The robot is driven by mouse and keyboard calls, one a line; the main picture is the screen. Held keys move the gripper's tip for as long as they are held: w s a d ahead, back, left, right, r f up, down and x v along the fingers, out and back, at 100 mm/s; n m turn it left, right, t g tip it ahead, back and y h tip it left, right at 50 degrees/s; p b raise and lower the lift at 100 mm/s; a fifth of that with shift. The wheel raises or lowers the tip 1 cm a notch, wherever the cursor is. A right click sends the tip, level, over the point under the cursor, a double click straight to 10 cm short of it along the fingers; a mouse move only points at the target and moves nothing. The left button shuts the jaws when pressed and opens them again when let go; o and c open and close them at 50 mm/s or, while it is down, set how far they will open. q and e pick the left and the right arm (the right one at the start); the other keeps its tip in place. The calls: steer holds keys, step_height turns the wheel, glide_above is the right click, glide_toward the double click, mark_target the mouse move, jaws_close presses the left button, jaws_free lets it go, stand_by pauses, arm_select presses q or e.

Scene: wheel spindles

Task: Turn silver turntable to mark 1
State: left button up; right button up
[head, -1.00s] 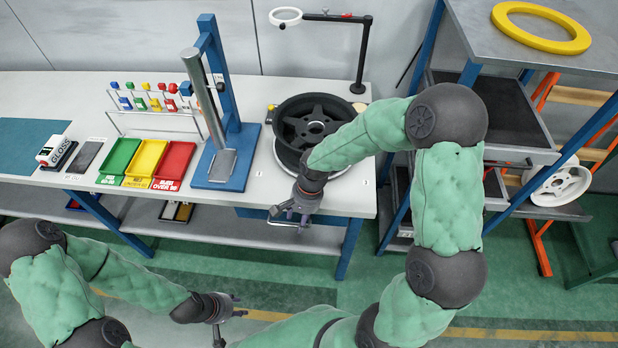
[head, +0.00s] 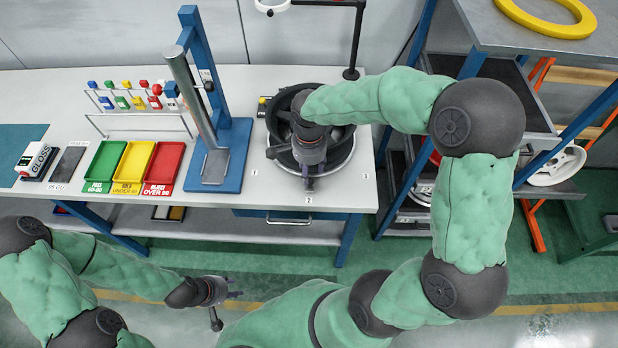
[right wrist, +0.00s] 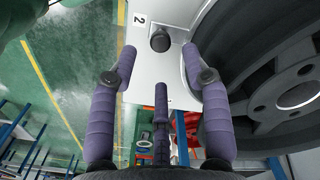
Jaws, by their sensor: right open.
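The silver turntable (head: 347,158) is on the white table, mostly hidden under a black wheel (head: 338,148) and my right arm. Its silver rim shows around the wheel. Table labels 1 (head: 254,173), 2 (head: 308,198) and 3 (head: 365,177) lie around its front. My right gripper (head: 308,183) is open, low over the turntable's front edge by label 2. In the right wrist view, a dark round knob (right wrist: 160,39) lies just beyond and between my spread fingertips (right wrist: 158,62). The wheel (right wrist: 265,80) is beside them. My left gripper (head: 226,298) is open and empty, in front of the table.
A blue press stand (head: 232,150) is left of the turntable. Green, yellow and red trays (head: 163,165) lie farther left. A lamp-like stand (head: 352,72) rises behind the wheel. A shelf with a yellow ring (head: 550,15) is at the right.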

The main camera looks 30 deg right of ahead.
steer(key=shift+f+b, duration=0.35)
steer(key=shift+f, duration=2.2)
jaws_close()
